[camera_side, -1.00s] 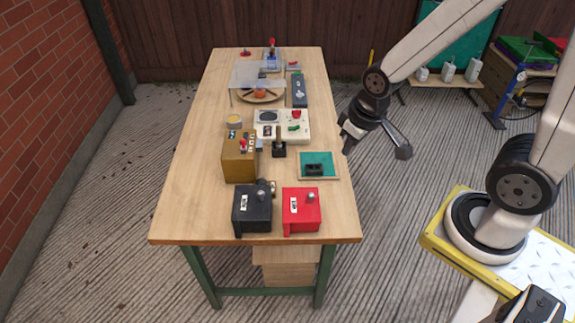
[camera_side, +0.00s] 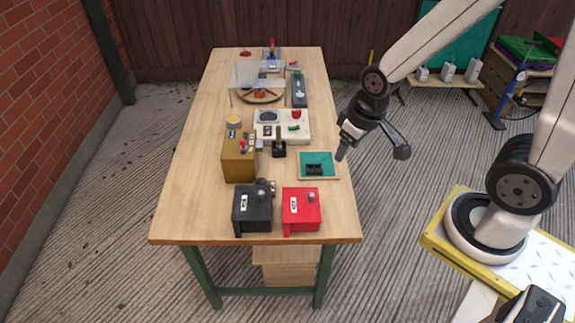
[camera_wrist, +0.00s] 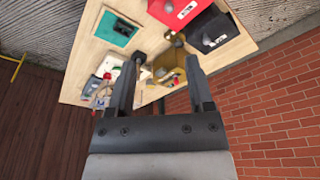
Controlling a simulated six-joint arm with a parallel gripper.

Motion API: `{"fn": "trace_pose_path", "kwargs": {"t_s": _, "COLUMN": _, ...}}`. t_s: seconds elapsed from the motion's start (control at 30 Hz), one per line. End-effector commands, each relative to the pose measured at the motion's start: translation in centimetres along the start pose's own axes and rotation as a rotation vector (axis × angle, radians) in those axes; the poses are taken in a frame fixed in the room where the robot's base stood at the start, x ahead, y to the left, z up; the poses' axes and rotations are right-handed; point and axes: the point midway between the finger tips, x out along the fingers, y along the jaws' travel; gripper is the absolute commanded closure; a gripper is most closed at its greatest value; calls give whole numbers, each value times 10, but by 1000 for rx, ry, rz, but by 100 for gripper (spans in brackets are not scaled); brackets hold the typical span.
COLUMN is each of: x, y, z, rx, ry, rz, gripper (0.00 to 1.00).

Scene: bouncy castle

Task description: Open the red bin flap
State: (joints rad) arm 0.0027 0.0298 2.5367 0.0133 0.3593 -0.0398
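The red bin (camera_side: 301,212) is a box at the near right corner of the wooden table, with a white label and a small grey knob on it. Its flap looks shut, though detail is small. In the wrist view the red bin (camera_wrist: 172,10) is cut by the top edge, beyond my fingertips. My gripper (camera_side: 345,147) hangs at the table's right edge, beyond and above the bin, touching nothing. In the wrist view my gripper (camera_wrist: 165,60) has its two fingers spread apart with nothing held between them.
A black bin (camera_side: 252,212) stands just left of the red one. A green pad (camera_side: 318,160), a brown box (camera_side: 238,158), a lever (camera_side: 279,148) and a white panel (camera_side: 270,122) lie farther back. A brick wall (camera_wrist: 270,110) borders the wrist view.

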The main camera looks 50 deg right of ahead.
Motion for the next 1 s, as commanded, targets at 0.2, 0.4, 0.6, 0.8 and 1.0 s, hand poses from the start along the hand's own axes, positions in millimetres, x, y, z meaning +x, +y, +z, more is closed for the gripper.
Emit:
{"fn": "trace_pose_path", "kwargs": {"t_s": 0.2, "x": 18, "y": 1, "z": -14, "rx": -89, "ry": -61, "rz": -21, "gripper": 34}}
{"fn": "trace_pose_path", "kwargs": {"t_s": 0.4, "x": 46, "y": 1, "z": -31, "rx": -214, "ry": -133, "rz": -64, "gripper": 34}}
{"fn": "trace_pose_path", "kwargs": {"t_s": 0.6, "x": 79, "y": 1, "z": -44, "rx": -343, "ry": -198, "rz": -127, "gripper": 34}}
{"fn": "trace_pose_path", "kwargs": {"t_s": 0.8, "x": 112, "y": 0, "z": -53, "rx": -459, "ry": -242, "rz": -196, "gripper": 34}}
{"fn": "trace_pose_path", "kwargs": {"t_s": 1.0, "x": 131, "y": 0, "z": -56, "rx": -526, "ry": -261, "rz": -240, "gripper": 34}}
